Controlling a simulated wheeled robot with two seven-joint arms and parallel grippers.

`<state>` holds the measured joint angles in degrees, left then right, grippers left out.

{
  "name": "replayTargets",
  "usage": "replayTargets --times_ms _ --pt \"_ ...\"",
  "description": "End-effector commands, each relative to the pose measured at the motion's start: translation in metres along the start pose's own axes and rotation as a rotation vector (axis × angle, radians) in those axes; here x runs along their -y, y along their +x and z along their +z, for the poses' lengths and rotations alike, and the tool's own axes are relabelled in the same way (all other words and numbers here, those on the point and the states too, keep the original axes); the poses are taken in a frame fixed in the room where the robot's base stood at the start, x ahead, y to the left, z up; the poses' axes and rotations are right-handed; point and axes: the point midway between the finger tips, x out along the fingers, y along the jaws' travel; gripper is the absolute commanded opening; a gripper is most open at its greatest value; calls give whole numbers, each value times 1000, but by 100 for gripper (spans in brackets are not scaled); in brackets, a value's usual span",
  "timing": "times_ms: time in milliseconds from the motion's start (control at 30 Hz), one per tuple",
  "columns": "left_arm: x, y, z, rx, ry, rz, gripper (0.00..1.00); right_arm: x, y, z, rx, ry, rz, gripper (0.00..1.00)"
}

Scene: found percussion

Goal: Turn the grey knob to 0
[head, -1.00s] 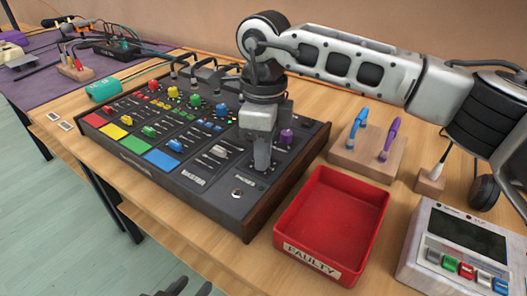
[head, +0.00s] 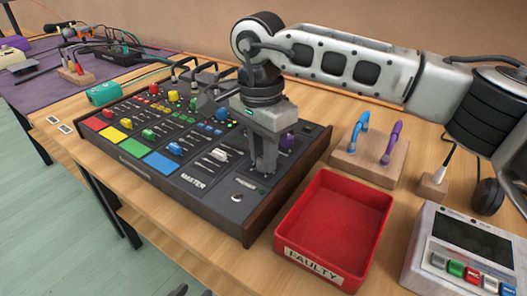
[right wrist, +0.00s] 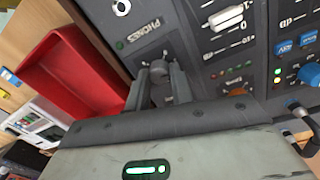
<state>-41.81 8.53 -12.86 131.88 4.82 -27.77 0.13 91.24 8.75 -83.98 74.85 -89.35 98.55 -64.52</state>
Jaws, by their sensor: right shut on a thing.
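The mixer (head: 228,205) is a dark panel with wooden sides on the table. My right gripper (head: 263,168) points down at its right part, near the MASTER label. In the right wrist view, the small grey knob (right wrist: 158,69) sits between the fingertips of my right gripper (right wrist: 157,75), which is shut on it. The knob's pointer and the scale around it cannot be read, and the gripper hides the knob in the head view. My left gripper (head: 180,291) barely shows at the bottom edge, and its jaws cannot be judged.
A red FAULTY tray (head: 311,263) stands just right of the mixer. A wooden block (head: 365,167) with blue and purple cables is behind it. A grey tester (head: 428,262) is at the right. A purple knob (head: 287,142) and a white fader (right wrist: 227,18) are close to my right gripper.

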Motion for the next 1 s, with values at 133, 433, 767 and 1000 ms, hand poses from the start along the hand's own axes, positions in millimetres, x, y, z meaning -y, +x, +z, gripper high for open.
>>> replayTargets --times_ms 133,433,767,1000 --pt "0 0 -1 -2 1 0 36 1 -3 0 -7 -138 -7 0" --pt "0 0 -2 -4 2 0 36 1 -3 0 -20 -423 -7 0" --pt "0 0 -2 -5 2 0 36 1 -3 0 -34 -710 -6 0" --pt "0 0 -2 -6 2 -1 36 1 -3 1 -42 -858 -6 0"
